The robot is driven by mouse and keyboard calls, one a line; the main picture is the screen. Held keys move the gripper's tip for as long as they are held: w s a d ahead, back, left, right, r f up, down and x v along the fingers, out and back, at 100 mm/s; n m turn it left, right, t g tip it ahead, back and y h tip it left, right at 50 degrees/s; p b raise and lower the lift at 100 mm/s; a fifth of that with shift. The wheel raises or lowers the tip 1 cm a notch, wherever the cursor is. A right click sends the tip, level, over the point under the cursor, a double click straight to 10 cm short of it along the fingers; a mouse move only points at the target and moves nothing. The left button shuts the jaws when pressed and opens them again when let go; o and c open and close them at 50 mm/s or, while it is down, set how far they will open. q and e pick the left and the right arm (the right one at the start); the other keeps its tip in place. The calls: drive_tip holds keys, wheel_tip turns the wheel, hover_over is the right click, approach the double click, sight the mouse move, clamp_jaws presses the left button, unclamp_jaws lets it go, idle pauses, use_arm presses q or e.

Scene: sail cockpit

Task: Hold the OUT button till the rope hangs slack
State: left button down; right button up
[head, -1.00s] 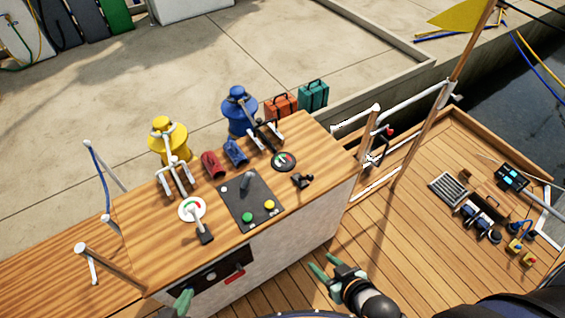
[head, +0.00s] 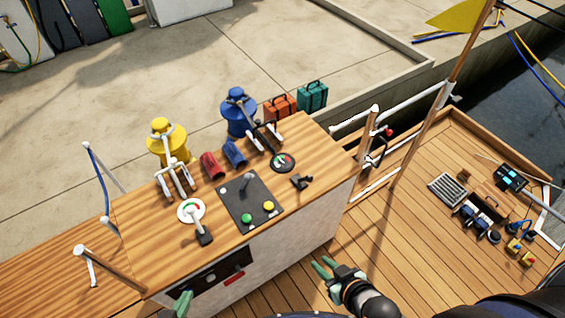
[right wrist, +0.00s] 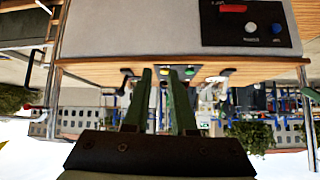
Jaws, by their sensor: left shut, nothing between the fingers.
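I cannot read which button is OUT. I cannot make out whether a rope hangs taut or slack. My left gripper (head: 181,304) is shut and empty at the bottom edge, in front of the counter, mostly cut off. My right gripper (head: 322,268) is open and empty, right of the counter's front; its fingers show in the right wrist view (right wrist: 160,100).
A black front panel (head: 200,279) bears a red handle (head: 235,278). Red (head: 211,164) and blue (head: 235,152) rolled items, a white dial (head: 191,210) and a dark gauge (head: 283,162) are on the counter. A white rail (head: 352,121) stands to the right. Deck boards at right are partly clear.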

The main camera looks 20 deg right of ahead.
clamp_jaws()
idle(1.3)
